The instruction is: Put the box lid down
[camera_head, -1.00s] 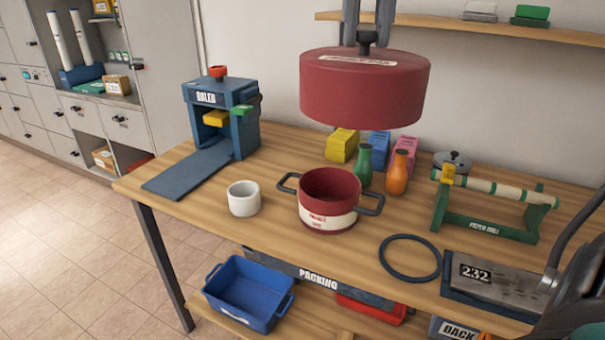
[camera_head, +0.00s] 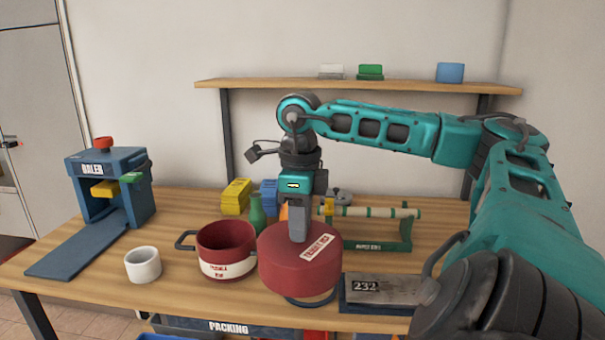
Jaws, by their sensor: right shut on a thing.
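The box lid (camera_head: 285,270) is a thick, round, dark red piece with a white label on top. My right gripper (camera_head: 298,222) points down and is shut on its knob, which the fingers hide. The lid is roughly level, above or on a dark ring (camera_head: 311,301) on the table. The ring's front edge shows below the lid; I cannot tell whether they touch. The matching red pot (camera_head: 226,244), with dark side handles and a white band, stands open just left of the lid. My left gripper is out of view.
A white cup (camera_head: 143,266) and a blue baler (camera_head: 112,190) stand on the wooden table (camera_head: 200,297) at left. A grey plate marked 232 (camera_head: 385,290) lies right of the lid. A green bottle (camera_head: 257,212) and a paper roll stand (camera_head: 385,240) are behind.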

